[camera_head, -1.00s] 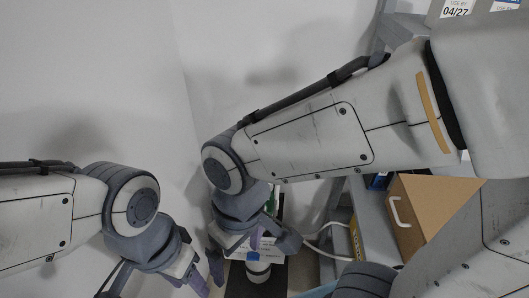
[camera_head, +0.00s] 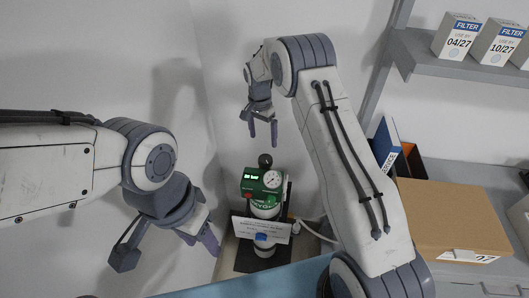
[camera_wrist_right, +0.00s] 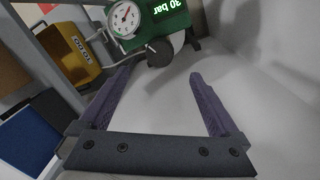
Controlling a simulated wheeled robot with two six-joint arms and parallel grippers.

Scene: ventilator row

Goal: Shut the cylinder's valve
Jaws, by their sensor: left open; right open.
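The cylinder (camera_head: 264,211) stands upright in the corner, with a green head unit (camera_head: 253,181) on top bearing a lit display and a round dial (camera_head: 272,179). A black round knob (camera_head: 265,160), seemingly the valve, sits above the head unit; it also shows in the right wrist view (camera_wrist_right: 160,54). There the display reads 30 bar. My right gripper (camera_head: 263,137) is open and empty, just above the knob and apart from it; the knob appears beyond its fingertips (camera_wrist_right: 160,75). My left gripper (camera_head: 168,249) is open and empty, low at the left.
A white card (camera_head: 262,229) hangs in front of the cylinder, above a dark base (camera_head: 245,258). A white hose (camera_head: 318,232) runs to the right. A cardboard box (camera_head: 450,215), blue binder (camera_head: 385,145) and shelf (camera_head: 450,63) with filter boxes stand right. A yellow case (camera_wrist_right: 70,55) shows in the wrist view.

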